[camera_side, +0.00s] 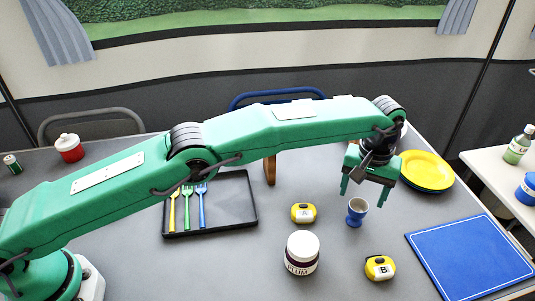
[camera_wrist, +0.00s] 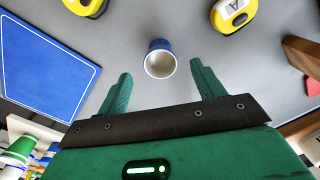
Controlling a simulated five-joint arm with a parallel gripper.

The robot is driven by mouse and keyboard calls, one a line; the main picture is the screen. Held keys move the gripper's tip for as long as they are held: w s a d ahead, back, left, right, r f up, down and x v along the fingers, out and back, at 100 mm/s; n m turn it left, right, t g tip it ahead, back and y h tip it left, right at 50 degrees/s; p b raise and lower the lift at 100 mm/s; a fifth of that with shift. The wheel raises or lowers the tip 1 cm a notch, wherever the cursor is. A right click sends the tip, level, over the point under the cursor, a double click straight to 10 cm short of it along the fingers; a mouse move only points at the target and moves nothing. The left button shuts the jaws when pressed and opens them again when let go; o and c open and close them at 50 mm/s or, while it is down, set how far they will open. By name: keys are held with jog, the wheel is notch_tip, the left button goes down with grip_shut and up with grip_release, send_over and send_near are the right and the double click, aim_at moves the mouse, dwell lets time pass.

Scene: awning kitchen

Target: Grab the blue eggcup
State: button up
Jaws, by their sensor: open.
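The blue eggcup (camera_side: 356,212) stands upright on the grey table, right of centre in the side view. In the wrist view the eggcup (camera_wrist: 160,60) shows its pale, empty-looking inside, just beyond the fingertips and between their lines. My gripper (camera_side: 363,196) is open above the table, close to the eggcup, with its fingers pointing down. In the wrist view my gripper (camera_wrist: 158,70) has its two green fingers spread apart with nothing between them. No contact with the eggcup shows.
A blue board (camera_side: 470,256) lies right, yellow plates (camera_side: 427,168) behind. A black tray (camera_side: 246,205) with forks lies left. A brown wooden thing (camera_wrist: 302,56) shows right in the wrist view.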

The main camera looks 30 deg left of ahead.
aim_at(356, 213)
jog(key=shift+f, duration=1.3)
jog(key=shift+w+f, duration=0.2)
jog(key=shift+f, duration=2.4)
jog(key=c, duration=1.1)
